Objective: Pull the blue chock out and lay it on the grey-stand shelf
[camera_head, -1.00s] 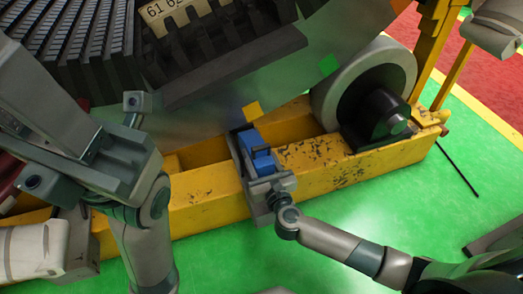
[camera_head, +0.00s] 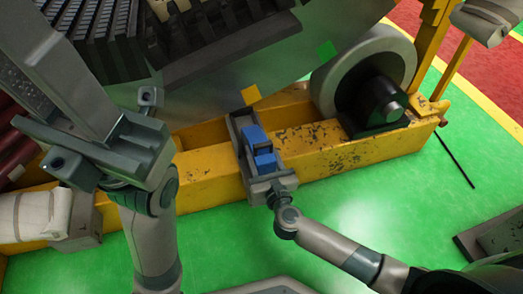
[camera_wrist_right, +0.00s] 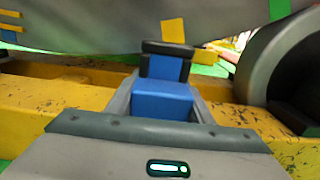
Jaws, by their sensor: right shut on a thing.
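The blue chock (camera_head: 257,142) lies between the grey fingers of my right gripper (camera_head: 246,130), at the yellow beam below the big grey drum. My right gripper is shut on it. The right wrist view shows the chock (camera_wrist_right: 162,98) just ahead of the palm, a dark bar across its far end. Whether it still touches the drum or beam is hard to tell. My left gripper (camera_head: 75,95) is at the upper left, apart from the chock; its jaw opening cannot be made out. I cannot clearly identify the grey-stand shelf.
The yellow beam (camera_head: 210,172) runs across the middle. A grey roller (camera_head: 378,72) on a black mount stands at its right end, under the drum (camera_head: 215,95). The green floor (camera_head: 350,205) in front is mostly clear. A dark grey flat object (camera_head: 495,238) shows at the right edge.

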